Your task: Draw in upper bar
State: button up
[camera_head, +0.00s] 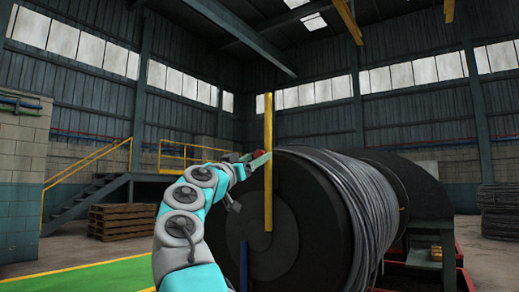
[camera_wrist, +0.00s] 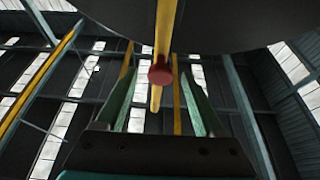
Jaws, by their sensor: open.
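The upper bar (camera_head: 268,120) is a yellow bar standing upright against the flat end of the dark drum (camera_head: 305,215) in the head view. In the wrist view the yellow bar (camera_wrist: 164,30) runs down from the drum's edge, with a round red knob (camera_wrist: 161,75) on it. My gripper (camera_head: 261,159) is at the left of the bar, at about mid-height. Its green fingers are open in the wrist view (camera_wrist: 158,85), one on each side of the knob. Whether they touch it cannot be told. A blue bar (camera_head: 243,265) shows lower on the drum face.
Grey cable (camera_head: 370,210) is wound around the drum. A red frame (camera_head: 425,278) stands at the lower right. Yellow-railed stairs (camera_head: 88,195) and wooden pallets (camera_head: 122,221) are at the left. The green floor (camera_head: 90,275) at the left is clear.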

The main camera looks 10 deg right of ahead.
jog(key=shift+r+p+x, duration=0.2)
jog(key=shift+p+x, duration=0.45)
jog(key=shift+x, duration=0.55)
jog(key=shift+w, duration=0.15)
jog(key=shift+f, duration=0.1)
grip_shut()
dwell(0.3)
